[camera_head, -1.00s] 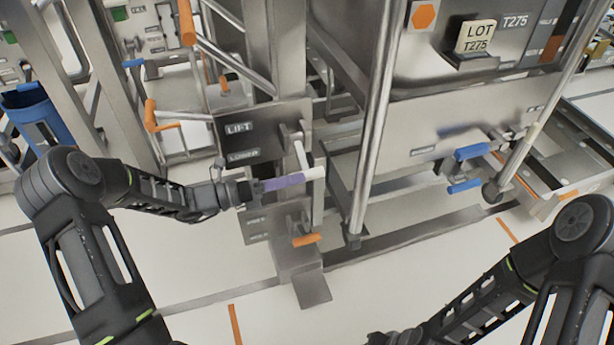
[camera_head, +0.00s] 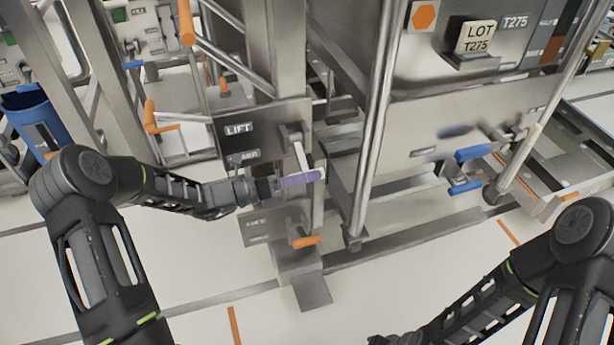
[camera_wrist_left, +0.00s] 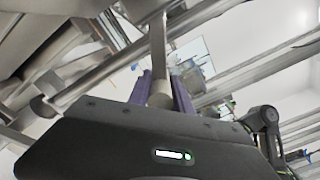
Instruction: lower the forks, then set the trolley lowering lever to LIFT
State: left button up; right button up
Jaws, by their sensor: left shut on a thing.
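My left gripper (camera_head: 308,179), with purple fingers, is shut on the pale grip of a metal lever (camera_head: 300,154). The lever hangs from a pivot on an upper steel plate (camera_head: 275,125) marked LIFT, with a second label below it partly unreadable. In the left wrist view, the purple fingers (camera_wrist_left: 160,92) lie on both sides of the pale rod. I cannot make out the forks for sure. My right arm shows at lower right, its fingers out of sight.
A vertical steel pole (camera_head: 374,125) stands just right of the held lever. The large steel bin (camera_head: 450,40) carries a LOT T275 tag. Blue handles (camera_head: 472,153) are at right, and orange handles (camera_head: 160,118) at left. The pale floor (camera_head: 210,265) in front is clear.

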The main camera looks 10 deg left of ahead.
pick_arm(q)
grip_shut()
dwell(0.8)
jog(key=shift+r, duration=0.1)
